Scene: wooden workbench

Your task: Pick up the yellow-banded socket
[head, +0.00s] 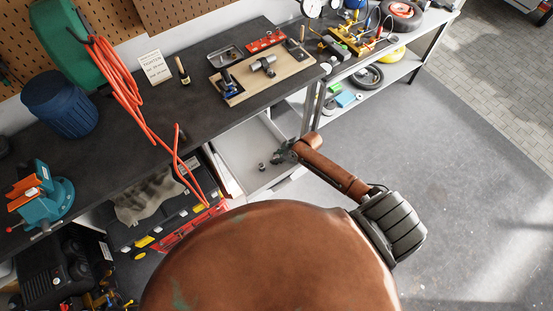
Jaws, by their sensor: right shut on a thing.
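My right gripper (280,157) is low over the open pale drawer (237,148) under the bench. It is shut on a small, grey, socket-like thing at its fingertips, mostly hidden by the fingers. A small dark grey socket (262,167) stands on the drawer floor just left of the gripper, apart from it. No yellow band can be made out on either at this size. My left gripper is not in view.
The dark workbench (205,118) overhangs the drawer's far side. A wooden board (290,82) with a metal part lies on it. A red hose (140,118) hangs over its edge. A grey bench leg (308,108) stands close behind my right gripper. Open floor (450,150) lies right.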

